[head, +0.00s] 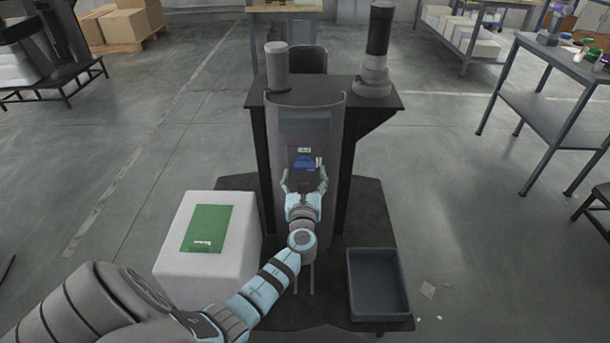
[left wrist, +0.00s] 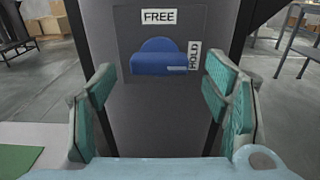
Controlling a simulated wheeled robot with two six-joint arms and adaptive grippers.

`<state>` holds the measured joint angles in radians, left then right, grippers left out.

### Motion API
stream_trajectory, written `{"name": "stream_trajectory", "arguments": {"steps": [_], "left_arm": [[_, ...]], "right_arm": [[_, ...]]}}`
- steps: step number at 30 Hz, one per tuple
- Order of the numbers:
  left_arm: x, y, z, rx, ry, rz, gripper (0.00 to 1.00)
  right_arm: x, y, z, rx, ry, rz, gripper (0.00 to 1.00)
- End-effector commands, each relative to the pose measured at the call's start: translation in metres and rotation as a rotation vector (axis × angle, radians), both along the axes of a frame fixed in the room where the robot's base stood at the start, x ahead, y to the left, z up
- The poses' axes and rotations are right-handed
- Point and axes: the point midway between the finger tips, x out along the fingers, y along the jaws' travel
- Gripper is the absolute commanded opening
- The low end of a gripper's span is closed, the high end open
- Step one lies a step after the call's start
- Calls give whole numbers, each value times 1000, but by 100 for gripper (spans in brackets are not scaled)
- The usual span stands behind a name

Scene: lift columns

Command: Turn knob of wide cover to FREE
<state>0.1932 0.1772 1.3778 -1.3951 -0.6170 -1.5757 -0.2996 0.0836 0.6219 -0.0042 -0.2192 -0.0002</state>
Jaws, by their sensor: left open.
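The wide cover (head: 305,121) is a grey curved panel on the front of the dark column stand. Its blue knob (left wrist: 160,60) has a pale pointer line at its right side, pointing at the HOLD label (left wrist: 194,58). The FREE label (left wrist: 158,16) is above the knob. The knob also shows small in the head view (head: 304,161). My left gripper (head: 304,177) is open in front of the cover, its green-padded fingers to either side of and below the knob, apparently not touching it. My right gripper is not in view.
A white block (head: 176,235) with a green sheet (head: 208,228) stands left of the column. An empty dark tray (head: 378,283) lies at the right on the black base. A grey cylinder (head: 277,66) and a darker tall post (head: 377,45) stand on top. A shelf table (head: 560,85) is at right.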

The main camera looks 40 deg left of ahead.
Motion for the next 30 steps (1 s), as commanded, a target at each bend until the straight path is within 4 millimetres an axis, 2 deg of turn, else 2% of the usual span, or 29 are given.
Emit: {"name": "stream_trajectory", "arguments": {"steps": [1, 5, 14, 21, 23, 30], "left_arm": [[7, 5, -3, 1, 0, 0, 70], [18, 14, -2, -1, -1, 0, 70], [20, 16, -1, -3, 0, -1, 68], [20, 15, -1, -3, 0, -1, 30], [20, 15, -1, -3, 0, -1, 22], [21, 14, -1, -16, -10, -3, 22]], "right_arm": [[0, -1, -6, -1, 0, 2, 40], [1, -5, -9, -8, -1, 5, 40], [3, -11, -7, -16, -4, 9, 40], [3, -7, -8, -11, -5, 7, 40], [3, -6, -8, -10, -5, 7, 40], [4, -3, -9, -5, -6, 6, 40]]}}
